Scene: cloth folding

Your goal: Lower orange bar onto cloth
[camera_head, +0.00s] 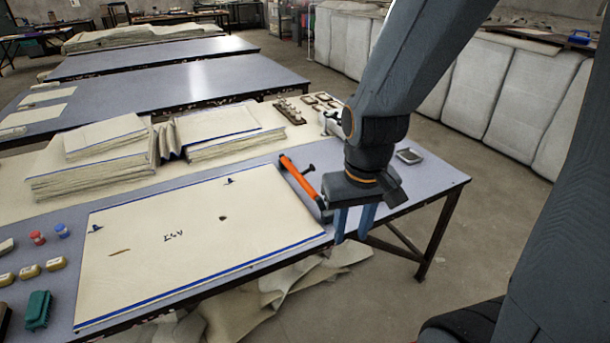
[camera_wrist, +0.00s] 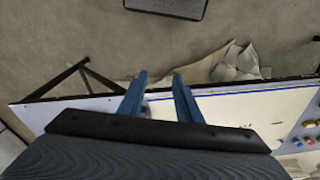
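A flat cream cloth (camera_head: 170,262) with blue edge lines, small dark marks and handwriting lies on the near table. An orange bar (camera_head: 298,178) with dark end parts runs along the cloth's right edge; whether it touches the cloth, I cannot tell. My gripper (camera_head: 353,234) has two blue fingers pointing down, just right of the bar's near end, by the table's front edge. The fingers are apart with nothing between them, as the wrist view also shows (camera_wrist: 159,77). Part of the cloth shows in the wrist view (camera_wrist: 245,107); the bar is not seen there.
Folded cloth stacks (camera_head: 95,165) stand behind the cloth. A green brush (camera_head: 38,310) and several small blocks and stamps lie at the left. A small grey tray (camera_head: 409,156) lies at the right. Loose cloth (camera_head: 285,290) lies on the floor below the table (camera_head: 440,180).

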